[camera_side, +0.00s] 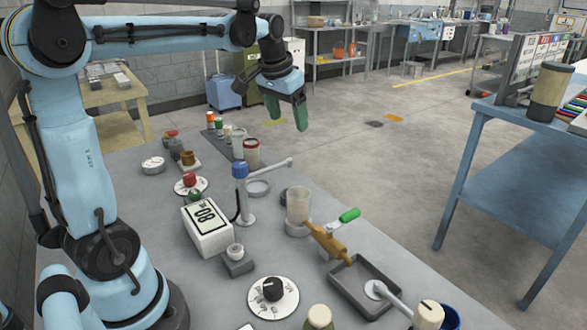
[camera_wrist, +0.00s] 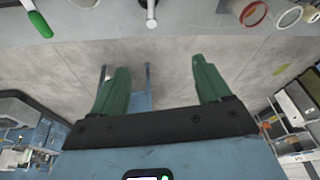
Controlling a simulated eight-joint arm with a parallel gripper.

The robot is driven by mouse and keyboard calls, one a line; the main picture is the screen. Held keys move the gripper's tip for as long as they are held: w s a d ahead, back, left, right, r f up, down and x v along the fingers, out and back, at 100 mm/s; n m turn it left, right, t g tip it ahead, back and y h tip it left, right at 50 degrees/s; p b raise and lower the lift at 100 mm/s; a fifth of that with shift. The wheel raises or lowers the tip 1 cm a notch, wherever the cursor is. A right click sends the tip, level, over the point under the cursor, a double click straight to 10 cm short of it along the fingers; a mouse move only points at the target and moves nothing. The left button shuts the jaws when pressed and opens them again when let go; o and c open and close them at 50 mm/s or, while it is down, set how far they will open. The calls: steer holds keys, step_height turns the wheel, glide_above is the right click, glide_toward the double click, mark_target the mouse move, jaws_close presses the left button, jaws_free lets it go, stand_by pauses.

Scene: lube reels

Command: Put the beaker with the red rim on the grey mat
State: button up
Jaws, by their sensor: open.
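The beaker with the red rim (camera_side: 252,152) stands upright on the grey bench, towards its far edge in the side view. It shows near the top edge of the wrist view (camera_wrist: 253,14), cut off by the frame. A flat dark grey mat (camera_side: 211,131) lies just left of it, partly covered by small bottles and a pale-rimmed beaker (camera_side: 238,143). My gripper (camera_side: 287,111) is open and empty, its green fingers raised and spread, right of the red-rimmed beaker in the side view. The wrist view shows bare floor between the fingers (camera_wrist: 158,72).
A white rod (camera_side: 275,166) sticks out near the beaker, beside a blue-topped stand (camera_side: 240,180). A clear beaker (camera_side: 298,206), a green-handled tool (camera_side: 348,216) and a grey tray (camera_side: 342,287) are nearer the camera. A white box (camera_side: 206,230) stands at left.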

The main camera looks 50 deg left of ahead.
steer(key=s+d+f+m+t, duration=0.1)
steer(key=s+d+f+t, duration=0.1)
steer(key=s+d+f, duration=0.2)
steer(key=s+d+f+m+t+h, duration=0.1)
steer(key=s+d+f, duration=0.2)
steer(key=s+d, duration=0.4)
steer(key=d, duration=0.4)
steer(key=shift+s+f+t, duration=0.35)
steer(key=shift+f+t, duration=0.05)
